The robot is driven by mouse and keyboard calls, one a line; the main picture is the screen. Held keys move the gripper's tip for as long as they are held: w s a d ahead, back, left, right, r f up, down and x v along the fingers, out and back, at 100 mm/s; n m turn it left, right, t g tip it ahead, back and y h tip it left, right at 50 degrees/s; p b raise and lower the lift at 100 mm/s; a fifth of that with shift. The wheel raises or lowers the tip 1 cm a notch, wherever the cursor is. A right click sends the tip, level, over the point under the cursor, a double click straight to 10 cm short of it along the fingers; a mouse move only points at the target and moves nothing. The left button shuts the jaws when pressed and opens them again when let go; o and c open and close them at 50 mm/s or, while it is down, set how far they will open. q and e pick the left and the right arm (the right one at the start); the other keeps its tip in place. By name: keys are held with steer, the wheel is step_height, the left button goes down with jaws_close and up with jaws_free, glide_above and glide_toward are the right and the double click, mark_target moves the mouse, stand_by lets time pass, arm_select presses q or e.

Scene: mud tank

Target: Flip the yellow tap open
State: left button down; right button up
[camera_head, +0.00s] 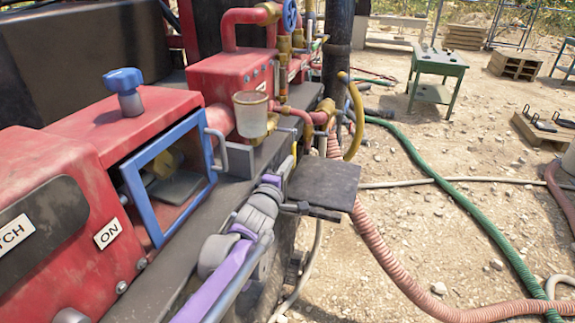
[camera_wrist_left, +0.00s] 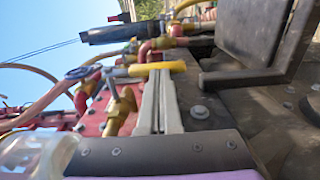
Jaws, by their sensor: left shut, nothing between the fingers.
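The yellow tap handle (camera_wrist_left: 157,68) shows in the left wrist view as a short yellow bar lying across the ends of my left gripper's fingers. In the head view it is a small yellow piece (camera_head: 294,151), partly hidden beside the gripper. My left gripper (camera_head: 287,166) is shut and empty, reaching forward along the dark ledge beside the red machine. Its two grey fingers (camera_wrist_left: 157,84) lie together in the wrist view. The tips are at the handle; I cannot tell whether they touch it. My right gripper is not in view.
A flat dark plate (camera_head: 325,186) sticks out just right of the gripper. A clear cup (camera_head: 250,114) and brass pipework stand to its left and ahead. A large yellow curved pipe (camera_head: 356,120) is farther ahead. Hoses (camera_head: 455,190) cross the ground at right.

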mark_target(295, 155)
arm_select(q)
steer(key=shift+w+f, duration=0.1)
steer(key=w+t+b, duration=0.1)
steer(key=w+f+t+h+b, duration=0.1)
steer(key=t, duration=0.1)
steer(key=w+d+t+b, duration=0.1)
steer(key=shift+w+f, duration=0.15)
steer(key=shift+f, duration=0.1)
steer(key=shift+w+d+t+h+b, duration=0.25)
steer(key=shift+w+t+h+b, duration=0.3)
steer(key=shift+t, duration=0.55)
steer(key=shift+w+d+r+t+h, duration=0.15)
steer(key=shift+w+t+h, duration=0.05)
steer(key=shift+w+t, duration=0.35)
steer(key=shift+w+d+r+t+h, duration=0.15)
steer(key=shift+w+t, duration=0.25)
steer(key=shift+t, duration=0.25)
steer(key=shift+x, duration=1.15)
steer(key=shift+w+d+f, duration=0.1)
steer(key=shift+w+f, duration=0.1)
steer(key=shift+w, duration=0.1)
